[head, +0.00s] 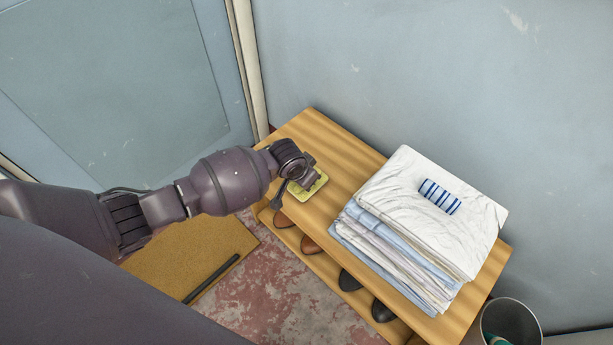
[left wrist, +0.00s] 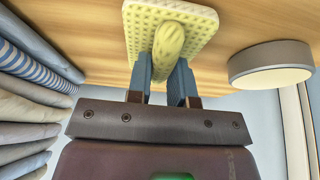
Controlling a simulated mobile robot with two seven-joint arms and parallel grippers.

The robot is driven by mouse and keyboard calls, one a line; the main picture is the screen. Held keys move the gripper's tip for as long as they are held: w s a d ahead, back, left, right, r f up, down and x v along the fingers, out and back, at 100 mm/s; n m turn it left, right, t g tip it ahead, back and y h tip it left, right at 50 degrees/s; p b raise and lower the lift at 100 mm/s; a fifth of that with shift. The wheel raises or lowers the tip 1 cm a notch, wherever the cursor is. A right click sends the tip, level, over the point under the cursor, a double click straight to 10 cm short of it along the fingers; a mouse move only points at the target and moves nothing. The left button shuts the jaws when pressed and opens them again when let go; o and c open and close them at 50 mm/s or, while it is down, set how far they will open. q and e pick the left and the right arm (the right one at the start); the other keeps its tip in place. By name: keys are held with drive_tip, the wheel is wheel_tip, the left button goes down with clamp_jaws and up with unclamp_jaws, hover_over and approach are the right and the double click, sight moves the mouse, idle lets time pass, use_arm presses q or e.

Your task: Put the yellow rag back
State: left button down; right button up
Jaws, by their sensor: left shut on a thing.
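The yellow rag (head: 321,182) is at the left part of the wooden bench top (head: 345,150), mostly under my left gripper (head: 305,181). In the left wrist view the rag (left wrist: 198,22) is a dimpled yellow square with a raised ridge in its middle. My left gripper (left wrist: 161,78) is shut on this ridge, one blue finger on each side. The rag lies flat against the wood or just above it; I cannot tell which. My right gripper is not in view.
A stack of folded linen (head: 400,215) with a blue-striped cloth (head: 440,196) on top stands right of the rag. A round grey object (left wrist: 270,66) sits near the rag. Dark shoes (head: 349,281) are on the lower shelf. A bin (head: 511,322) stands at lower right.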

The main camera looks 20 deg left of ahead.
use_arm(q)
drive_tip(key=shift+f, duration=0.2)
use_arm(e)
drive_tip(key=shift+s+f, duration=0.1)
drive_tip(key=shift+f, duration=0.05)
use_arm(q)
drive_tip(key=c, duration=1)
unclamp_jaws()
drive_tip(key=shift+c, duration=0.2)
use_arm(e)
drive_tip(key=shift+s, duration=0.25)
use_arm(q)
drive_tip(key=shift+r, duration=0.15)
